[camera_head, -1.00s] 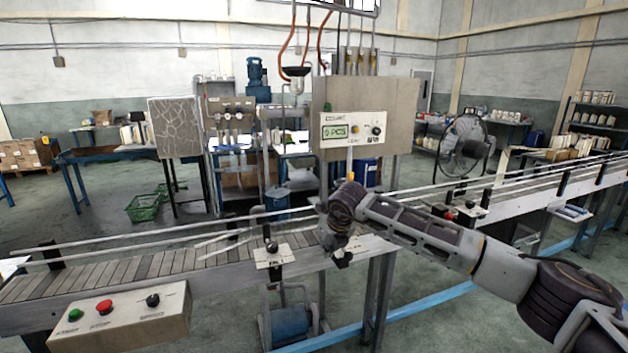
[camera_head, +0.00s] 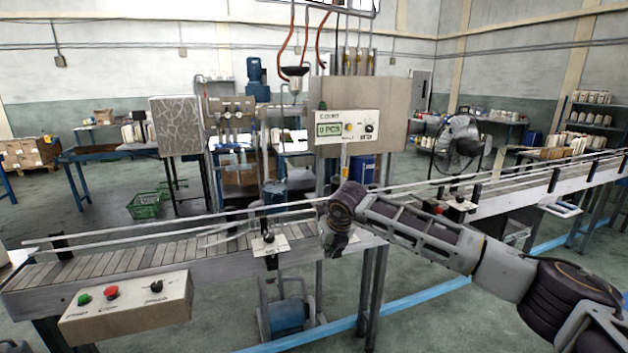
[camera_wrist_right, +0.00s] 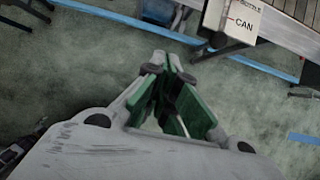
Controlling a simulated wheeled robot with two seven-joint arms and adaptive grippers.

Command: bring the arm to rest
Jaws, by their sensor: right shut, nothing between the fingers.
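My right arm (camera_head: 430,230) comes in from the right and reaches over the near side of the conveyor. Its wrist end (camera_head: 340,235) is in front of the conveyor's edge in the head view, and the fingers are hard to make out there. In the right wrist view my right gripper (camera_wrist_right: 172,66) has its green-padded fingers shut at the tips with nothing between them. Bare floor lies below it. My left gripper is not in view.
The conveyor (camera_head: 130,262) runs across the view with guide rails. A button box (camera_head: 125,310) sits at its front left. A filling machine panel (camera_head: 347,128) stands behind. A fan (camera_head: 458,145) stands behind right.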

